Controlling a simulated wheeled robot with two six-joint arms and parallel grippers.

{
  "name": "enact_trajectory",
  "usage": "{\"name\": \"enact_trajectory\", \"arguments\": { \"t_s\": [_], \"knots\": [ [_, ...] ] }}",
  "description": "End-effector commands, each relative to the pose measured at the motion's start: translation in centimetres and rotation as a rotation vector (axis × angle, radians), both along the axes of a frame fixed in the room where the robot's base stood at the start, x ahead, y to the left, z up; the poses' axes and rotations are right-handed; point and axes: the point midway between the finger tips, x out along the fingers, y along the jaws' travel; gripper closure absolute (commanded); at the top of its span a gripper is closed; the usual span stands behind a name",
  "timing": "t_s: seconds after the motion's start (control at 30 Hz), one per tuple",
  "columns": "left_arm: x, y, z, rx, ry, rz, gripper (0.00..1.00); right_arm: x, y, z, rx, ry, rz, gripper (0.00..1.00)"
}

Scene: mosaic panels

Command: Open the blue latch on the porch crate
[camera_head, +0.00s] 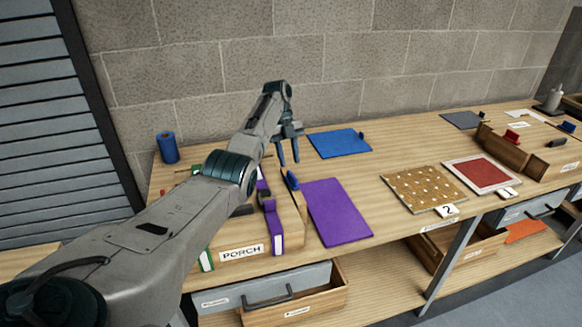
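The porch crate (292,215) is a wooden box on the bench, with a white PORCH label on its front. Part of it is hidden behind my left arm. The blue latch (292,180) is a small dark-blue piece at the crate's right rear edge. My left gripper (289,161) points down just above and behind the latch, with its two fingers apart and nothing between them. I cannot tell whether a fingertip touches the latch. My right gripper is out of view.
A purple panel (336,213) lies right of the crate, and a blue panel (339,143) lies behind. A blue roll (167,148) stands at the back left. Tan (420,188) and red (484,174) panels lie to the right. An open drawer (325,300) is below.

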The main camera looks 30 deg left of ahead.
Motion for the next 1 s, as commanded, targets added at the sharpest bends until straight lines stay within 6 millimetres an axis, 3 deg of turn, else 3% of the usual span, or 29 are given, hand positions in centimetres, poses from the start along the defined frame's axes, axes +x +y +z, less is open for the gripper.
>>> {"name": "enact_trajectory", "arguments": {
  "t_s": [0.13,0.4,1.0],
  "knots": [
    [0.6,0.9,2.8,-0.001,-0.002,0.0,0.67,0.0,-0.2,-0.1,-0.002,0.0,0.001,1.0],
    [1.0,1.7,4.7,0.0,-0.002,-0.001,0.67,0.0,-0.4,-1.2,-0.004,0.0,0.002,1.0],
    [1.1,1.8,5.2,0.001,-0.001,-0.001,0.67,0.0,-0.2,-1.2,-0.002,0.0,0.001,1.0]
  ]
}}
